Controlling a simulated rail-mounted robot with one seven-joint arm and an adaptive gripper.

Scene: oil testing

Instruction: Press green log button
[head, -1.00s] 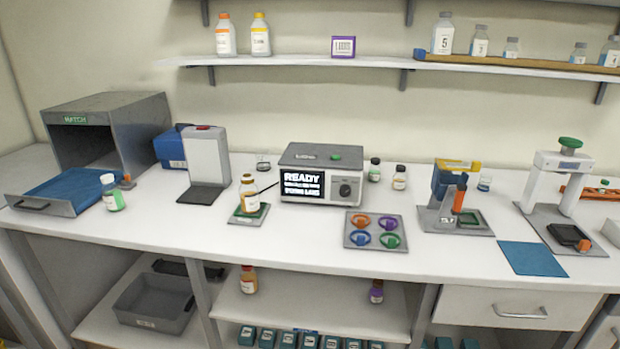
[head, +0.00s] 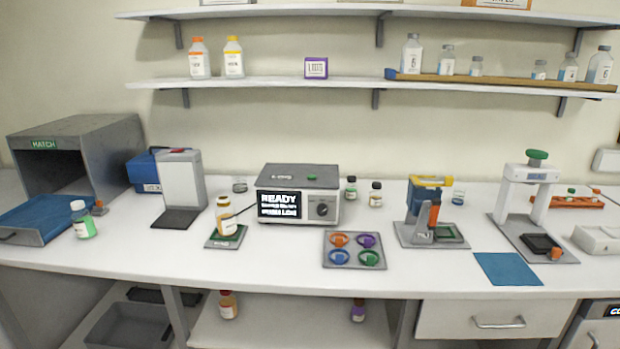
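A grey instrument box (head: 298,194) stands at the middle of the white counter. Its dark screen (head: 280,206) shows READY, with smaller lines below that I cannot read fully. A small green button (head: 312,178) is on its top, right of centre. A dark round knob (head: 322,209) is on the front, right of the screen. My gripper is not in view.
A grey tray with coloured rings (head: 354,262) lies in front of the box. Two small dark-capped bottles (head: 376,194) stand to its right. A grey stand with a white panel (head: 184,186) is at left. A white press with a green knob (head: 528,190) is at right. The front counter edge is clear.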

